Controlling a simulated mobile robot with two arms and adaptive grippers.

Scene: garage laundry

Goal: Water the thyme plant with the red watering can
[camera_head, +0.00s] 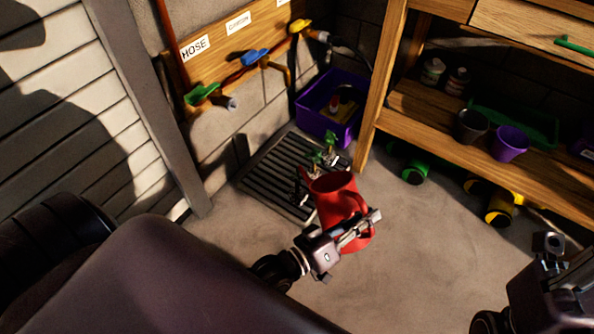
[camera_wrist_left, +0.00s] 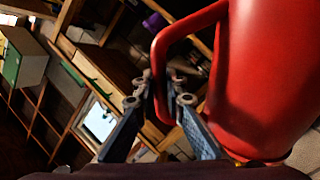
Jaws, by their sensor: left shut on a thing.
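The red watering can (camera_head: 331,193) is in front of me in the head view, roughly upright, at the near right corner of the dark slatted grate. My left gripper (camera_head: 358,230) is shut on its handle. In the left wrist view, the fingers (camera_wrist_left: 160,92) close on the red handle (camera_wrist_left: 163,62), with the can's body (camera_wrist_left: 265,80) at right. Small green plants (camera_head: 317,158) show just behind the can; their lower parts are mostly hidden, and I cannot tell which is thyme. My right gripper (camera_head: 550,245) is at the lower right edge, empty as far as it shows.
The slatted grate (camera_head: 262,172) lies on the floor below a hose board (camera_head: 225,62) with coloured valves. A purple crate (camera_head: 318,97) stands behind it. A wooden shelf unit (camera_head: 410,105) with pots is at right. Bare floor (camera_head: 420,260) lies between the can and my right arm.

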